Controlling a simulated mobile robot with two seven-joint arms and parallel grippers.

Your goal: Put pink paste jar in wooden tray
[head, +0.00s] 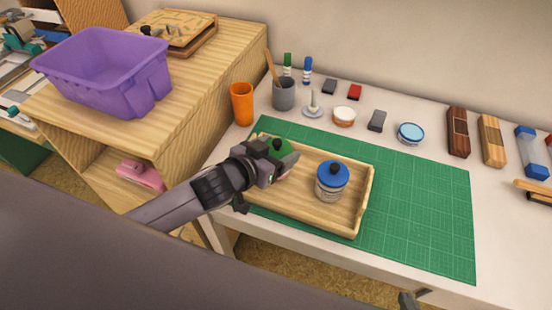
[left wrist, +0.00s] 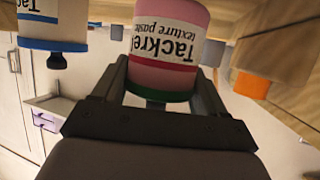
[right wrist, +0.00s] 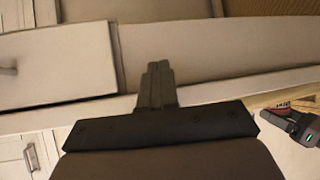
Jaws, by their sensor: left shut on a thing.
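The pink paste jar (left wrist: 170,45), with a green lid and white label, is between the fingers of my left gripper (left wrist: 165,90), which is shut on it. In the head view its green lid (head: 280,147) shows over the left part of the wooden tray (head: 357,215), with the left gripper (head: 277,168) hiding most of its body. I cannot tell whether the jar touches the tray floor. A blue-lidded jar (head: 331,182) stands upright in the tray's right half; it also shows in the left wrist view (left wrist: 58,20). My right gripper (right wrist: 159,84) is shut and empty, away from the jars.
The tray lies on a green cutting mat (head: 425,215). An orange cup (head: 241,104) and a grey pen cup (head: 284,95) stand behind it. Small blocks and tins line the table's back. A purple bin (head: 105,75) sits on the wooden cabinet. The mat's right side is clear.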

